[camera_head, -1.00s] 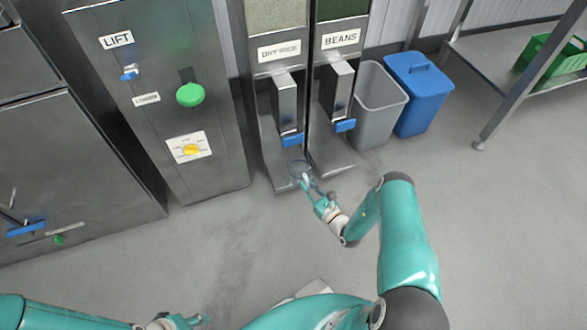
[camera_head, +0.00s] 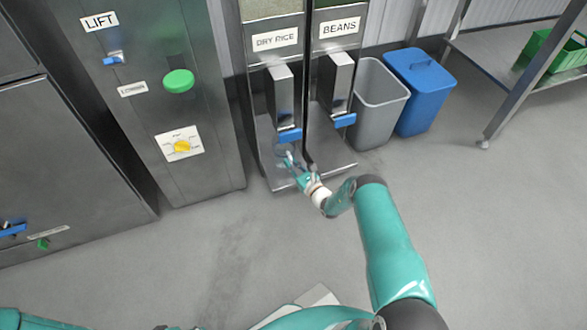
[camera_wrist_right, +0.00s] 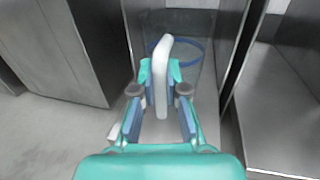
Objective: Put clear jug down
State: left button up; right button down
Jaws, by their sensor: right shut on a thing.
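The clear jug is see-through with a blue rim (camera_wrist_right: 186,42) and a pale handle (camera_wrist_right: 163,75). In the head view the jug (camera_head: 283,153) is hard to make out, low under the spout of the dry rice dispenser (camera_head: 280,92). My right gripper (camera_head: 298,172) is in front of that dispenser. In the right wrist view my right gripper (camera_wrist_right: 159,112) is shut on the handle, with a finger on each side. I cannot tell whether the jug's base touches the dispenser's metal foot. My left gripper is not clearly in view.
The beans dispenser (camera_head: 337,85) stands right beside the rice one. A grey bin (camera_head: 378,105) and a blue bin (camera_head: 424,95) stand further right. The lift panel (camera_head: 150,100) is on the left. The floor in front is clear.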

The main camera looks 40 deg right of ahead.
notch_tip(320, 180, down, 2)
jog(key=shift+f+b, duration=0.1)
jog(key=shift+b, duration=0.3)
jog(key=shift+w+f+b, duration=0.15)
jog(key=shift+f+b, duration=0.15)
pick_arm(q)
notch_tip(320, 180, down, 2)
pick_arm(e)
jog(key=shift+r, duration=0.15)
pick_arm(q)
jog(key=shift+f, duration=0.1)
pick_arm(e)
jog(key=c, duration=1.2)
grip_release()
